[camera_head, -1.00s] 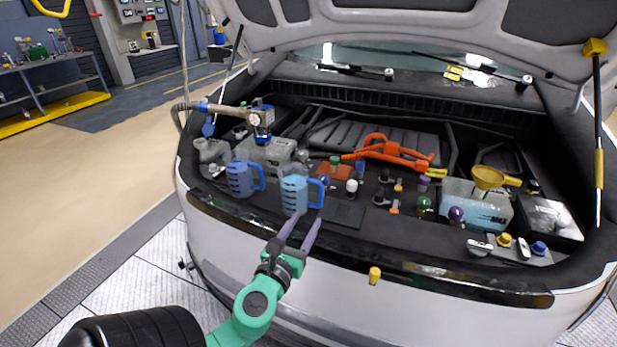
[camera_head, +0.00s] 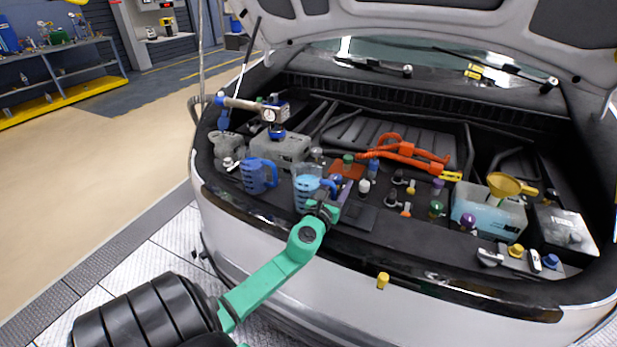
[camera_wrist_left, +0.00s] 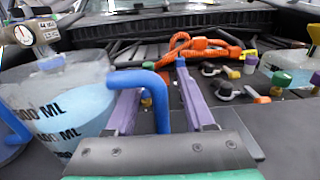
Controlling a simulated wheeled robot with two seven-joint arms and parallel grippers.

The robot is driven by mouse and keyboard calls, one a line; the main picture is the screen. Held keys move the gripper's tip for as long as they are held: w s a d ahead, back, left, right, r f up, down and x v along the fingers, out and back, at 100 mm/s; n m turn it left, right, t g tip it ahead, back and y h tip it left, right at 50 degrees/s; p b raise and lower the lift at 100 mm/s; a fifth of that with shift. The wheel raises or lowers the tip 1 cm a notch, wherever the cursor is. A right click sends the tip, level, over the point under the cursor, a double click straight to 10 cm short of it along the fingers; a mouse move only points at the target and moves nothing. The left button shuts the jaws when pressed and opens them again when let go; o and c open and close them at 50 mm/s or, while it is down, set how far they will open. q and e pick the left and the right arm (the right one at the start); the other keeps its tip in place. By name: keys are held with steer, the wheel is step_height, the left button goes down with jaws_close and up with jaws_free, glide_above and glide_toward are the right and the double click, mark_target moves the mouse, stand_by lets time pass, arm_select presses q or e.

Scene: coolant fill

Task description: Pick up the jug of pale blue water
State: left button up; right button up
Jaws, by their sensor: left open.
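The jug of pale blue water (camera_head: 303,188) stands on the dark front ledge of the engine bay. It also shows at the left of the left wrist view (camera_wrist_left: 65,105), with volume marks on its clear side. Its blue handle (camera_wrist_left: 161,105) faces right. My left gripper (camera_head: 325,190) is at the handle, with green body and purple fingers. In the left wrist view its fingers (camera_wrist_left: 155,80) are open, one on each side of the handle's upright bar, and not closed on it. In the head view the arm partly hides the jug and handle. My right gripper is not in view.
A darker blue jug (camera_head: 258,176) stands just left. Behind are a grey tank with a gauge tool (camera_head: 262,112) and orange cables (camera_head: 405,152). A yellow funnel (camera_head: 508,185) sits on a pale blue reservoir (camera_head: 485,212) at right. Several coloured caps crowd the bay.

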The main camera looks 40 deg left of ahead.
arm_select(q)
jaws_close()
stand_by(1.4)
